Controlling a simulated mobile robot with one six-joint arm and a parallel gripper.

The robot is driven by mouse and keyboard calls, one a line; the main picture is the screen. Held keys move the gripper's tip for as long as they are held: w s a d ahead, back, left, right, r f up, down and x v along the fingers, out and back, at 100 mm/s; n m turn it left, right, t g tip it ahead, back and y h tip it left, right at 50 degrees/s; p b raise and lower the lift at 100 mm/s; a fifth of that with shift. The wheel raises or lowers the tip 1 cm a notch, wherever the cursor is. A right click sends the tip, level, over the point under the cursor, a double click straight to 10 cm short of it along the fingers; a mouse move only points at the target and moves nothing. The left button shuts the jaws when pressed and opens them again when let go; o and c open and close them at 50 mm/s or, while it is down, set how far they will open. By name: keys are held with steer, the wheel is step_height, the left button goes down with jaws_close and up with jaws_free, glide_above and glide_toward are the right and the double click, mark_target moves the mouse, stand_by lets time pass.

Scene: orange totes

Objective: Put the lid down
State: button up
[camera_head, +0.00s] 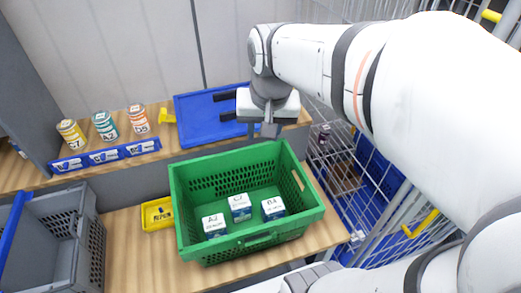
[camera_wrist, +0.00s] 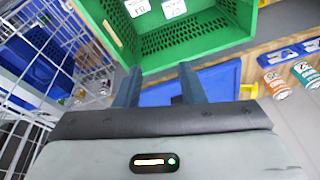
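The blue lid (camera_head: 195,122) is a flat panel at the back of the wooden shelf, by the grey wall. It is tilted in the picture, and I cannot tell if it leans or lies flat. Two dark marks cross its right part. My gripper (camera_head: 262,131) is at the lid's right end, behind the green crate, fingers pointing down. In the wrist view the fingers (camera_wrist: 160,72) are apart, with the lid (camera_wrist: 218,82) behind and beside them. I see nothing clamped between them. My gripper hides the lid's right end in the head view.
The green crate (camera_head: 218,257) holds several labelled boxes. Cans (camera_head: 104,126) and blue label holders (camera_head: 105,157) stand left on the shelf. A yellow bin (camera_head: 157,214) is left of the crate. Grey totes (camera_head: 62,245) are at far left. A wire cage (camera_head: 345,190) stands at right.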

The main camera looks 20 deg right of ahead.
steer(key=s+a+f+n, duration=0.1)
steer(key=s+f+n, duration=0.2)
steer(key=s, duration=0.4)
steer(key=shift+s+a+f+n+t, duration=0.15)
steer(key=shift+s+f+n+t, duration=0.15)
steer(key=shift+s+f+t, duration=0.15)
steer(key=shift+w+f+b, duration=0.1)
steer(key=shift+f+b, duration=0.35)
steer(key=shift+f, duration=0.1)
